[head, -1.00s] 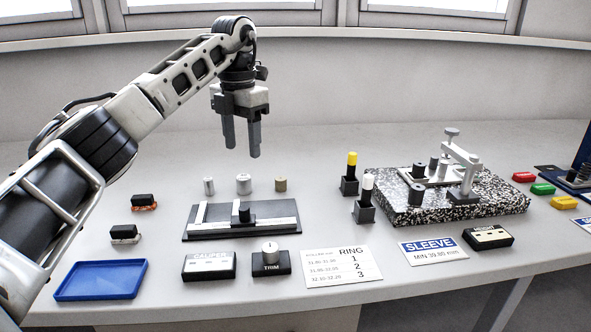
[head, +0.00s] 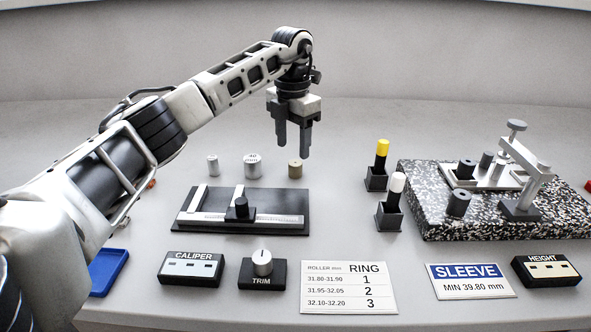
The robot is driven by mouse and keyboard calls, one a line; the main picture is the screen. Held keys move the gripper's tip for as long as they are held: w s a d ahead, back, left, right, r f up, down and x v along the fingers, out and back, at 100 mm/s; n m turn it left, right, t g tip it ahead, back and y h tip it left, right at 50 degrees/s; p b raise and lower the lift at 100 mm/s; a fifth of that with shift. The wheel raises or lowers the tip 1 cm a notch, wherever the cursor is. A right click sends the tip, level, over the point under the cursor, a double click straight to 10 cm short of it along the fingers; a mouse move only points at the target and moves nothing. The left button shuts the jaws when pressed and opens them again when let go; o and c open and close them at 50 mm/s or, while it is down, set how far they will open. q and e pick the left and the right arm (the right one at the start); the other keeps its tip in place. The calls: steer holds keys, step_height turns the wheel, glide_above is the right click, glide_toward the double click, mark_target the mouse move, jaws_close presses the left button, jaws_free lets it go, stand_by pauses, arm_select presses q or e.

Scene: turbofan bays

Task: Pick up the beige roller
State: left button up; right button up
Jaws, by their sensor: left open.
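The beige roller (head: 295,168) stands upright on the grey table, behind the right end of the caliper fixture. My left gripper (head: 293,146) points down with its two fingers apart. In the picture its fingertips sit just above the beige roller, with nothing between them. The exact height and depth gap cannot be told. A larger white roller (head: 252,165) and a smaller pale roller (head: 212,166) stand to the left of the beige one. My right gripper is out of view.
The caliper fixture (head: 290,198) lies in front of the rollers. Yellow-topped (head: 382,148) and white-topped (head: 397,183) posts stand to the right, beside a speckled stone plate (head: 470,228). A blue tray (head: 109,270) is partly hidden by my arm. The table behind the rollers is clear.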

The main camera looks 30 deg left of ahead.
mark_target(296, 163)
arm_select(q)
steer(key=f, duration=0.5)
steer(key=shift+d+f, duration=0.3)
steer(key=shift+f, duration=0.05)
steer(key=shift+w, duration=0.1)
jaws_close()
